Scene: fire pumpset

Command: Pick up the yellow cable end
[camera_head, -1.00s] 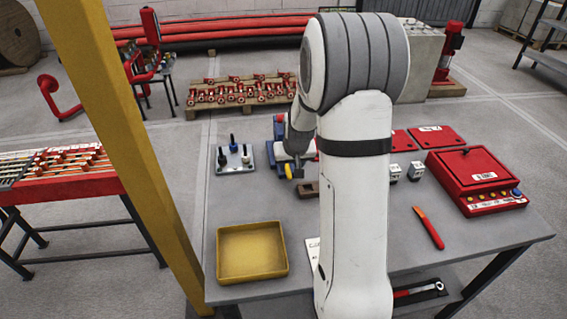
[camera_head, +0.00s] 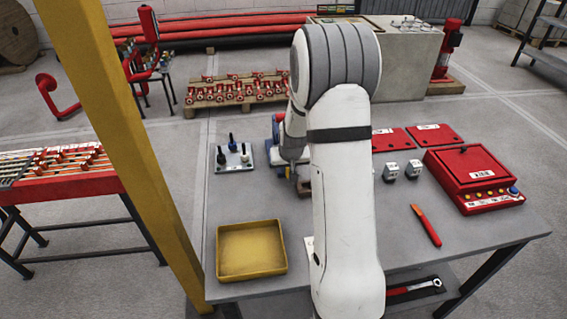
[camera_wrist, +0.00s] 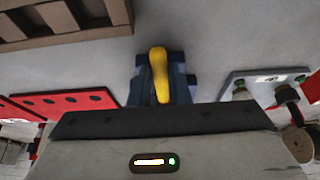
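In the wrist view the yellow cable end (camera_wrist: 159,72) is a short, slightly bent piece, upright in the picture and centred just beyond the dark front edge of my gripper (camera_wrist: 160,92). Dark blue shapes lie on both sides of it, and I cannot tell fingers from fixture there. In the head view my gripper (camera_head: 291,172) is low over the back of the grey table, beside a blue and red fixture (camera_head: 277,130). My arm hides most of that spot. Whether the fingers touch the cable end is not clear.
The grey table (camera_head: 380,235) holds a yellow tray (camera_head: 250,249), a plate with black-handled parts (camera_head: 232,157), two small grey blocks (camera_head: 402,171), an orange-handled tool (camera_head: 426,226) and a red control box (camera_head: 474,179). A yellow post (camera_head: 125,150) stands left of the table.

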